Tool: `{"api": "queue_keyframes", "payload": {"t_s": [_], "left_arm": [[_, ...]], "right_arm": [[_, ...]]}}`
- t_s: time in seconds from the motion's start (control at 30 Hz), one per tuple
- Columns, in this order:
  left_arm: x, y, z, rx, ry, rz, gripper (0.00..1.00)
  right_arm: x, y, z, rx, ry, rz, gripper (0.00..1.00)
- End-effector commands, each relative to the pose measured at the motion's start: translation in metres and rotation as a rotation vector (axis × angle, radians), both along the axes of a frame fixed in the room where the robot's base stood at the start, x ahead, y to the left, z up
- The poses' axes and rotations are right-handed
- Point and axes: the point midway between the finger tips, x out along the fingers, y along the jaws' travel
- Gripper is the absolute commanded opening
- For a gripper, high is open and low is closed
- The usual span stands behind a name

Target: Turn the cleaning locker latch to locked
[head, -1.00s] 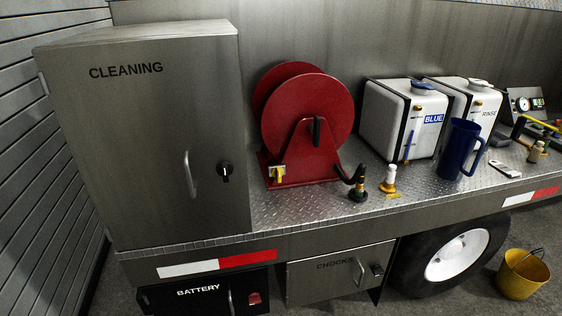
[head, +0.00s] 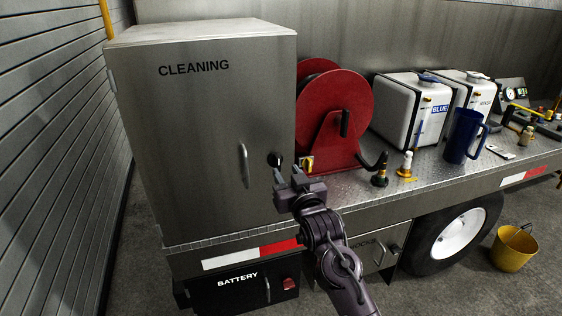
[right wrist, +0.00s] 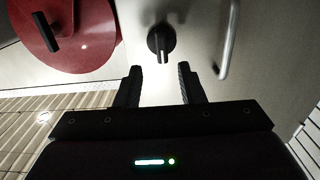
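The grey metal cleaning locker (head: 200,120) stands at the left of the deck with its door closed. Its black latch knob (head: 274,160) sits on the right side of the door, right of the upright handle (head: 244,165). The right wrist view shows the latch (right wrist: 161,42) just beyond the fingertips, between their lines, with the handle (right wrist: 229,40) to its right. My right gripper (head: 287,173) is in front of the door, just below the latch; its fingers (right wrist: 157,72) are apart and empty, not touching the latch. My left gripper is not in view.
A red hose reel (head: 335,115) stands close right of the locker. Small fittings (head: 405,165), a blue jug (head: 463,136) and white tanks (head: 402,108) are further right on the deck. The battery box (head: 237,283) and chocks box are below.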

Motion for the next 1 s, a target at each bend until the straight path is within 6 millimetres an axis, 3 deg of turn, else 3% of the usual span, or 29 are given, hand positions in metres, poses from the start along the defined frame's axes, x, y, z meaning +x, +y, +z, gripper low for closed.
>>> {"api": "queue_keyframes", "payload": {"t_s": [0.33, 0.77, 1.0], "left_arm": [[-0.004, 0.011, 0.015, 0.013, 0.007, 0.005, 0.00], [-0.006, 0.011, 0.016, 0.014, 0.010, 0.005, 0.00], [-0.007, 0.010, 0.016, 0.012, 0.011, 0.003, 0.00]], "right_arm": [[0.044, 0.014, 0.001, 0.000, 0.002, -0.001, 0.35], [0.052, 0.017, -0.001, 0.001, 0.001, 0.000, 0.35], [0.052, 0.017, -0.001, 0.001, 0.001, 0.000, 0.05]]}}
